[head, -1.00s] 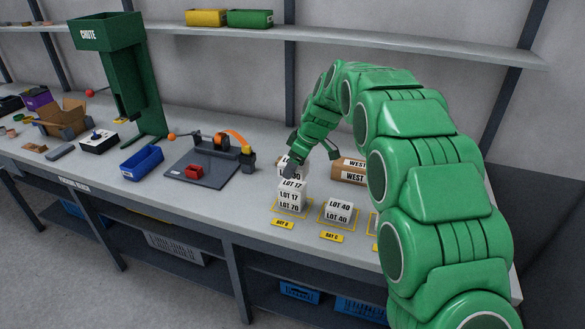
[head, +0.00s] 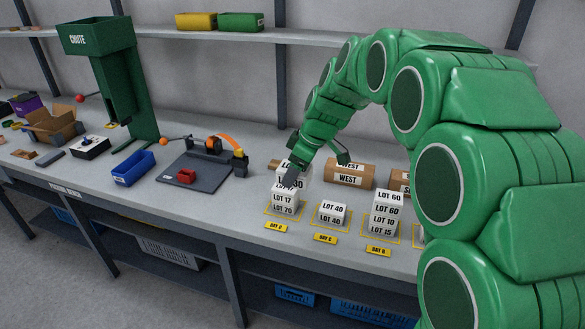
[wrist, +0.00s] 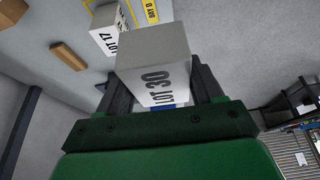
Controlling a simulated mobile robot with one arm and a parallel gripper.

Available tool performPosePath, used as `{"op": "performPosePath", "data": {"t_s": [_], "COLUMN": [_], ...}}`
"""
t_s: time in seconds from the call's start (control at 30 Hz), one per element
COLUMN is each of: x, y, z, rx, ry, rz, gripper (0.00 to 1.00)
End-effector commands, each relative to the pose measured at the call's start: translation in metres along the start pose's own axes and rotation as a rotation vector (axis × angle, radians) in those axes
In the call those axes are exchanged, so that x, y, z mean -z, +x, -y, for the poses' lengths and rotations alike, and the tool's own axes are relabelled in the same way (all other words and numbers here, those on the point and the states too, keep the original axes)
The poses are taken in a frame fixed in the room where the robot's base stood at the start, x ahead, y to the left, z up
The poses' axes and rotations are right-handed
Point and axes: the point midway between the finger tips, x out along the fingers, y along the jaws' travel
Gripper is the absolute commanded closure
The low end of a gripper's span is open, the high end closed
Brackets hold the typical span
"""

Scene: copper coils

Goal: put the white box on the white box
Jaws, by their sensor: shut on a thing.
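My gripper (head: 296,172) is shut on a white box labelled LOT 30 (head: 283,167). In the wrist view the held box (wrist: 158,72) sits between the fingers. In the head view it overlaps the top of a stack at BAY D, made of a white LOT 17 box (head: 282,199) over a white LOT 70 box (head: 282,210). The wrist view shows the LOT 17 box (wrist: 106,32) beyond the held one, with a visible offset between them. Whether they touch is hard to tell. The gripper partly hides the held box.
A low white LOT 40 box (head: 330,213) stands right of the stack, then a taller stack topped by LOT 60 (head: 388,203). Brown WEST boxes (head: 348,176) lie behind. A dark grey plate fixture (head: 205,180) and blue bin (head: 134,167) are to the left.

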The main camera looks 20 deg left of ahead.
Motion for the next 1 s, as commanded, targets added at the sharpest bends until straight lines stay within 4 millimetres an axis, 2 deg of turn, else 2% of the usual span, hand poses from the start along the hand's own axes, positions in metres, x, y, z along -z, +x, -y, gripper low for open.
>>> {"op": "performPosePath", "data": {"t_s": [0.17, 0.27, 0.5, 0.63, 0.8, 1.0], "x": [-0.011, -0.033, -0.106, -0.133, -0.145, -0.142], "y": [-0.005, -0.009, -0.015, -0.018, -0.015, -0.003], "z": [0.004, 0.003, 0.004, 0.009, 0.009, -0.011], "rx": [0.000, 0.001, 0.007, 0.009, 0.014, 0.012], "ry": [0.003, 0.004, -0.005, -0.018, -0.028, -0.030], "rz": [0.000, 0.003, 0.004, 0.001, 0.000, 0.001], "gripper": [0.77, 0.77, 0.77, 0.77, 0.77, 0.77]}}
